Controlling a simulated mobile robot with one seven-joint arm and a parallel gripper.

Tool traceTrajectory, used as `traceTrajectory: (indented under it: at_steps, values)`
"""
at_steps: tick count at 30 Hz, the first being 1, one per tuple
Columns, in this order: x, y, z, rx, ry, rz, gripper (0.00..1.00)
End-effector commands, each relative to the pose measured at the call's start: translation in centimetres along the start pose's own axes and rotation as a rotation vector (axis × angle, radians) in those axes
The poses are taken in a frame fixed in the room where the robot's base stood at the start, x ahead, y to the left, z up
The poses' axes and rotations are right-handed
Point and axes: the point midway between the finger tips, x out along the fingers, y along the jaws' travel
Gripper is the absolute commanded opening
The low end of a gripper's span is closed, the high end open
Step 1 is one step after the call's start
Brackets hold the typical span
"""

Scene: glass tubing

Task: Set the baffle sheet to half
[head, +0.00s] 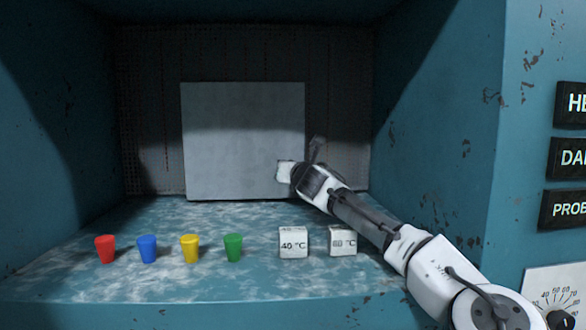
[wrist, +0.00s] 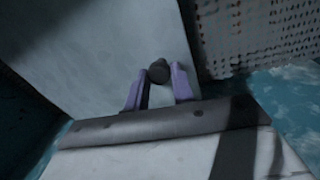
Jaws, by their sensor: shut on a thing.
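The baffle sheet (head: 235,140) is a pale grey square panel standing upright against the back wall of the alcove, near its middle. In the wrist view the sheet (wrist: 95,50) fills the upper left. My gripper (head: 290,172) reaches in from the right to the sheet's lower right edge. In the wrist view its two purple fingers (wrist: 158,92) are closed around a small dark round knob (wrist: 159,71) at the sheet. The arm hides part of the sheet's lower right corner.
Red (head: 105,249), blue (head: 147,249), yellow (head: 190,248) and green (head: 234,247) cups stand along the front of the floor. A 40 °C block (head: 293,243) and a 60 °C block (head: 343,242) stand right of them, below my arm. A perforated back wall (wrist: 240,35) shows beside the sheet.

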Motion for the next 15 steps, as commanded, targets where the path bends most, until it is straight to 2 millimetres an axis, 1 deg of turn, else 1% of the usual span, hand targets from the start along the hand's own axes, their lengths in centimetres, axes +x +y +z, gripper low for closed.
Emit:
traceTrajectory:
  at_steps: [12, 13, 15]
  values:
    - [-0.01, 0.02, 0.07, 0.0, -0.001, 0.0, 0.0]
    - [-0.01, 0.03, 0.07, 0.0, -0.001, 0.001, 0.28]
    - [0.0, 0.05, 0.06, 0.0, -0.001, 0.001, 0.38]
